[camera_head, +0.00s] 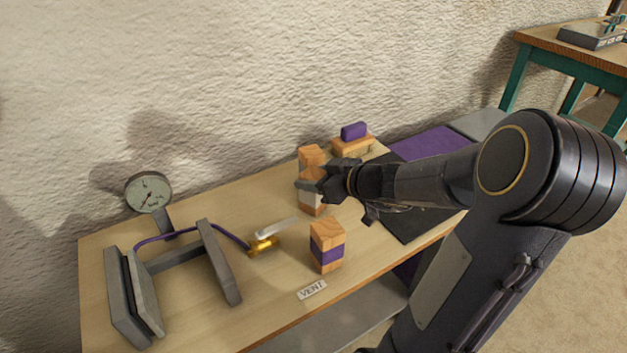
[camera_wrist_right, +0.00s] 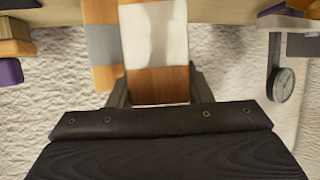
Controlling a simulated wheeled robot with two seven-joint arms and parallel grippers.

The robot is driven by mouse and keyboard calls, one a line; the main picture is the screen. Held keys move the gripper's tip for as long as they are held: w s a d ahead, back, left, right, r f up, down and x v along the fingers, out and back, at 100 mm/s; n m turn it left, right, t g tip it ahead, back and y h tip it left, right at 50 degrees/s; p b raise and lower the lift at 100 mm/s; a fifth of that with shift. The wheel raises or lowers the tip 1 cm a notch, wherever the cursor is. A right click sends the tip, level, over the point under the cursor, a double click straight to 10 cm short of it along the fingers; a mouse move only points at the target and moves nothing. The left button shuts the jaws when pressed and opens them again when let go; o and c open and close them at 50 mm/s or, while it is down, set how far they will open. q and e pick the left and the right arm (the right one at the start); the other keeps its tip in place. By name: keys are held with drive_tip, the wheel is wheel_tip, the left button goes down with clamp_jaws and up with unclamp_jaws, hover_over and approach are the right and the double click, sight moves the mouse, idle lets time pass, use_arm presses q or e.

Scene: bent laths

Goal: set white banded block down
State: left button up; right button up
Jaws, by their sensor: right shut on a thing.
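The white banded block (camera_wrist_right: 155,82) is wood at the end nearest my wrist, with a broad white band beyond. In the head view its white part (camera_head: 311,200) shows just below my right gripper (camera_head: 322,187). The right gripper is shut on it, with one finger on each side in the wrist view (camera_wrist_right: 157,90). A grey banded wooden block (camera_wrist_right: 102,45) stands close beside it; its wooden top (camera_head: 311,154) shows behind the gripper in the head view. I cannot tell whether the held block touches the table. My left gripper is not in view.
A purple banded block (camera_head: 326,247) stands near the table's front edge, by a VENI label (camera_head: 312,290). A clamp frame (camera_head: 220,262) with a bent purple lath, a gauge (camera_head: 148,191) and a brass piece (camera_head: 264,244) are at left. A purple piece (camera_head: 354,131) sits on wood behind.

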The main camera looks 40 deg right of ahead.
drive_tip(key=shift+f+b, duration=0.15)
drive_tip(key=shift+b, duration=0.15)
drive_tip(key=o, duration=1.1)
drive_tip(key=shift+r+p, duration=0.35)
drive_tip(key=shift+p, duration=0.15)
drive_tip(key=v, duration=0.8)
drive_tip(key=p+v, duration=0.1)
drive_tip(key=v, duration=0.3)
drive_tip(key=shift+f, duration=0.3)
drive_tip(key=shift+s, duration=0.1)
